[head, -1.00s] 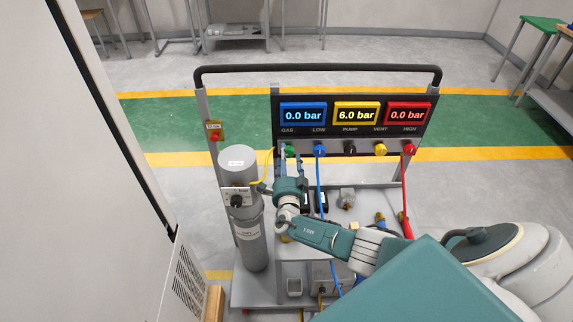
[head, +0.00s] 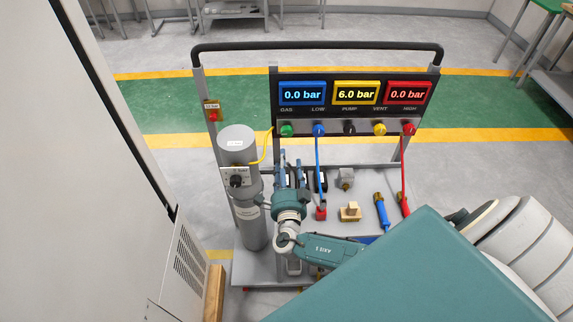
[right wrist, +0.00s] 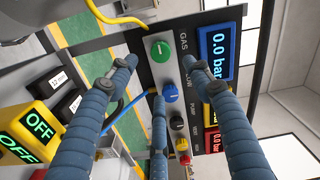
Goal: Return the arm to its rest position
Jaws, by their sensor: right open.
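In the head view the green knob (head: 287,130) lies just beyond the fingertips. My right arm (head: 326,250) comes in from the lower right. My left gripper is in neither view.
The cart has a black handle rail (head: 320,47), a grey cylinder (head: 237,150) left of my gripper, and blue (head: 319,165) and red (head: 403,165) hoses to the right. A pale cabinet (head: 70,170) stands at left. Green floor (head: 190,110) lies behind.

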